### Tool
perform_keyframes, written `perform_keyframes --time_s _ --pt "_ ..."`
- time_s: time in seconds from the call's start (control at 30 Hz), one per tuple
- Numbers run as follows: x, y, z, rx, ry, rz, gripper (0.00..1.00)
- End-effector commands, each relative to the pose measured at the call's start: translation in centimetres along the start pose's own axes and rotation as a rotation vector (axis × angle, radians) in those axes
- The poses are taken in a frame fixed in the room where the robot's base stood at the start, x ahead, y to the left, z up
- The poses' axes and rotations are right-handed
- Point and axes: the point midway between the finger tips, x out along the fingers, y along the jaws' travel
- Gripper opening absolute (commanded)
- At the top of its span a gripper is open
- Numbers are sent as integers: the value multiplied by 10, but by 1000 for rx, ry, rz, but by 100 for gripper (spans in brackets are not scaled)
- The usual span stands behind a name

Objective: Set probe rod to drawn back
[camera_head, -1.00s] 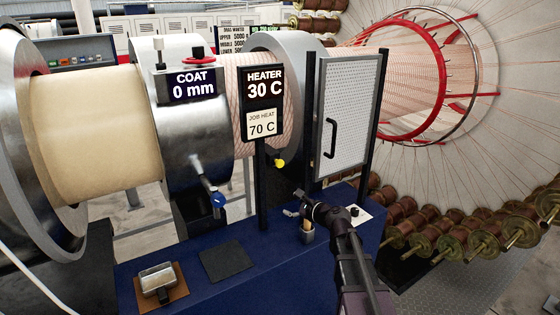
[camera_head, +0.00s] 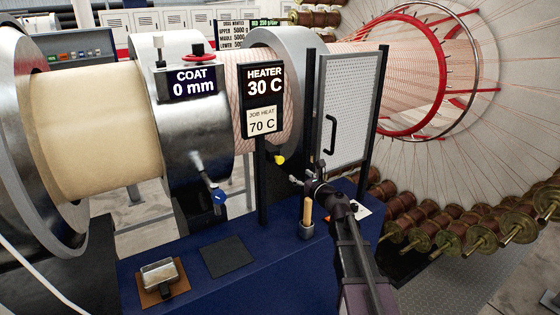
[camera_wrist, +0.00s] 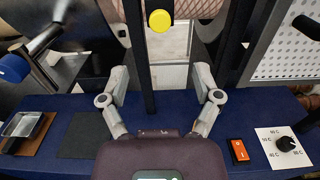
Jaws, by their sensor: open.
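A round yellow knob (camera_head: 279,160) sticks out below the heater sign, beside the black post; I take it for the end of the probe rod. The rod's shaft is hidden behind the knob, so I cannot tell how far it is drawn out. In the wrist view the yellow knob (camera_wrist: 159,20) is at the top centre, beyond my fingertips. My gripper (camera_head: 301,182) is open and empty, to the right of the knob and lower in the head view. In the wrist view my gripper (camera_wrist: 161,75) has its two fingers spread wide, apart from the knob.
The black post (camera_head: 262,185) stands close to the knob. A mesh door (camera_head: 348,105) is at the right. A blue-knobbed lever (camera_head: 219,196) is at the left. A wooden handle (camera_head: 308,210) stands in a cup on the blue bench (camera_head: 205,300). An orange switch (camera_wrist: 239,150) and dial (camera_wrist: 286,143) are on the bench.

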Motion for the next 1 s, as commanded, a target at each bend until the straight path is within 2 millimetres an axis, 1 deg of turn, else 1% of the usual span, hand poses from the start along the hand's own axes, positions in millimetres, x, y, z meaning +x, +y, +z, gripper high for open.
perform_keyframes --time_s 0.17,0.27,0.8,1.0 --pt "15 -1 0 -1 0 1 82" --pt "28 0 0 -1 0 3 82" --pt "108 -1 0 -1 0 2 82" --pt "128 0 0 -1 0 1 82"
